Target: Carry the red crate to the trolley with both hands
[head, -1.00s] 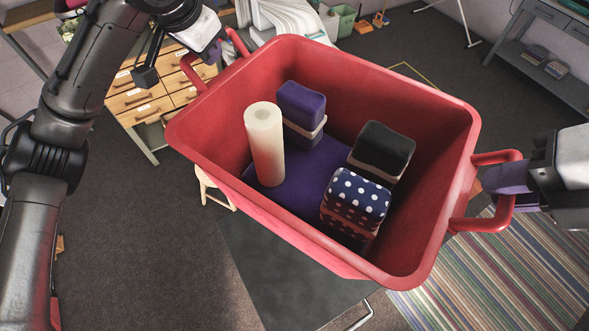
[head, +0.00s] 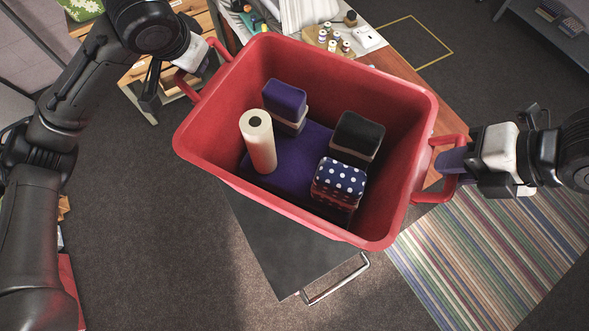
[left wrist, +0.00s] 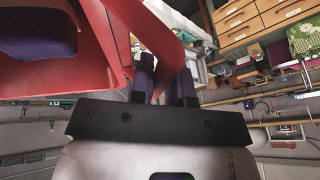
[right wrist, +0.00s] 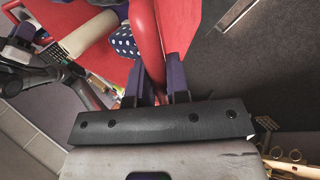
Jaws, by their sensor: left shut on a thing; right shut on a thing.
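The red crate (head: 300,215) hangs in the middle of the head view, open side up and somewhat tilted in the picture. It holds a cream roll (head: 258,142), a purple block (head: 285,100), a black block (head: 357,135) and a polka-dot block (head: 338,182) on a purple base. My left gripper (head: 210,66) is shut on the crate's left handle; the left wrist view shows red between its fingers (left wrist: 165,85). My right gripper (head: 450,160) is shut on the right handle, also seen in the right wrist view (right wrist: 155,80). A dark flat platform with a metal handle, apparently the trolley (head: 285,255), shows partly below the crate.
A wooden table (head: 455,105) with spools and papers stands behind the crate. Wooden drawers (head: 140,85) are at the upper left. A striped rug (head: 490,255) lies at the lower right. Bare carpet (head: 140,240) is free at the left.

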